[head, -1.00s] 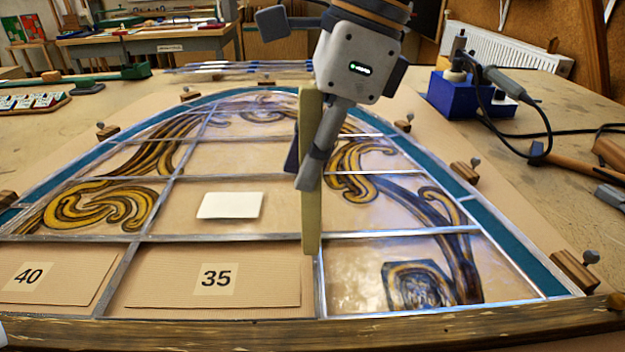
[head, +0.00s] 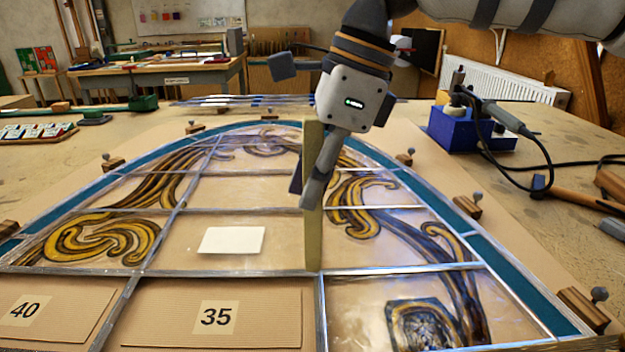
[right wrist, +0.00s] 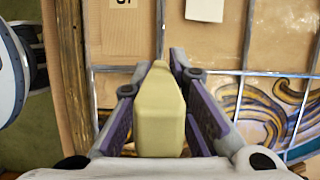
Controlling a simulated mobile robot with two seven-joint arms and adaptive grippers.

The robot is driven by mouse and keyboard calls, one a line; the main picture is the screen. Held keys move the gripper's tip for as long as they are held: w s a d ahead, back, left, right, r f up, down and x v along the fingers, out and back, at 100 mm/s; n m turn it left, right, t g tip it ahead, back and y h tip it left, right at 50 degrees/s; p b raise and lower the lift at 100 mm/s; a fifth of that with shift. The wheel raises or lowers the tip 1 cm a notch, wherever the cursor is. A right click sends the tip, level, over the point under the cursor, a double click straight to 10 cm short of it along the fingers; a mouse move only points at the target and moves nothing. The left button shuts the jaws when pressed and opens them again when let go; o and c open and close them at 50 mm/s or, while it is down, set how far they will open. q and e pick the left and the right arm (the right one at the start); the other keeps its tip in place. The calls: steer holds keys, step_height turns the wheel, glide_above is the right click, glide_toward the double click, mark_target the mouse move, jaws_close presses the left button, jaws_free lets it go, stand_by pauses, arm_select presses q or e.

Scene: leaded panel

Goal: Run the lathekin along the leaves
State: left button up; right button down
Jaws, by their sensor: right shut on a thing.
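The lathekin (head: 313,235) is a flat, pale yellow-tan stick. My right gripper (head: 311,190) is shut on it and holds it nearly upright over the leaded panel. The right wrist view also shows the lathekin (right wrist: 160,115) between the two fingers. Its lower end is at or just above a junction of grey lead strips (head: 400,269) near the panel's middle; I cannot tell if it touches. The panel has a teal border (head: 510,275) and clear panes with yellow and brown scroll painting (head: 105,241). The left gripper is not in view.
Cards marked 40 (head: 30,310) and 35 (head: 215,315) lie at the front, and a blank white card (head: 231,240) lies behind. Wooden blocks with pins (head: 582,308) ring the panel. A blue box (head: 470,130) with a corded iron and a hammer (head: 575,195) are at right.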

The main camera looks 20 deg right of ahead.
steer(key=shift+f, duration=0.3)
stand_by(0.7)
steer(key=shift+s, duration=0.15)
steer(key=shift+s+a, duration=1.65)
steer(key=shift+s, duration=3.9)
step_height(320, 180, up, 5)
steer(key=shift+r, duration=0.1)
